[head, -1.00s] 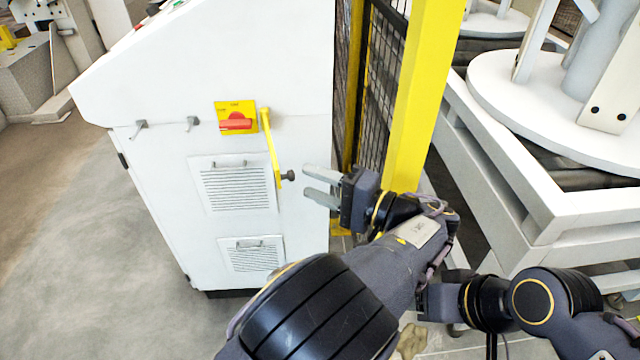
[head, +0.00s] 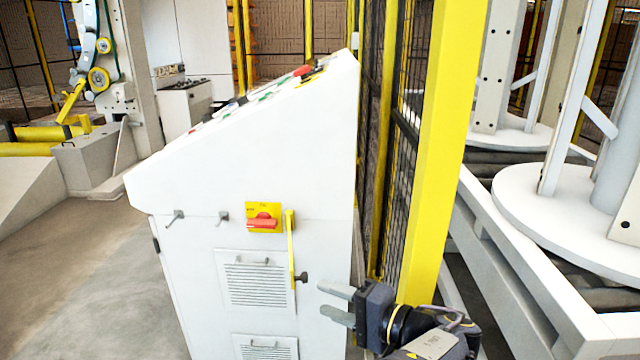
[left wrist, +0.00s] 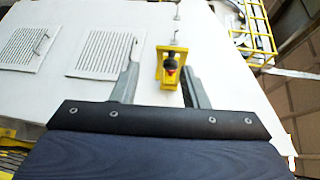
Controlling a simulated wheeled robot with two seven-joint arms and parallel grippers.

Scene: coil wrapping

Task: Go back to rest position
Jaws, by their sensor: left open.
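My left gripper (head: 324,300) is open and empty, beside the right edge of a white control cabinet (head: 165,290). Its fingers point left toward a black knob (head: 301,277) at the foot of a yellow bar (head: 291,245) on the cabinet front. A small gap shows between fingertips and knob in the head view. In the left wrist view the open fingers (left wrist: 160,80) frame the yellow bar end (left wrist: 160,75) and the dark knob (left wrist: 170,66); no grip on them shows. My right gripper is not in view.
A red switch on a yellow plate (head: 263,218) sits left of the bar. A yellow post (head: 440,150) and mesh fence stand just behind my left arm. White conveyor frames with round platforms (head: 560,210) are at right. Open floor (head: 90,260) lies left of the cabinet.

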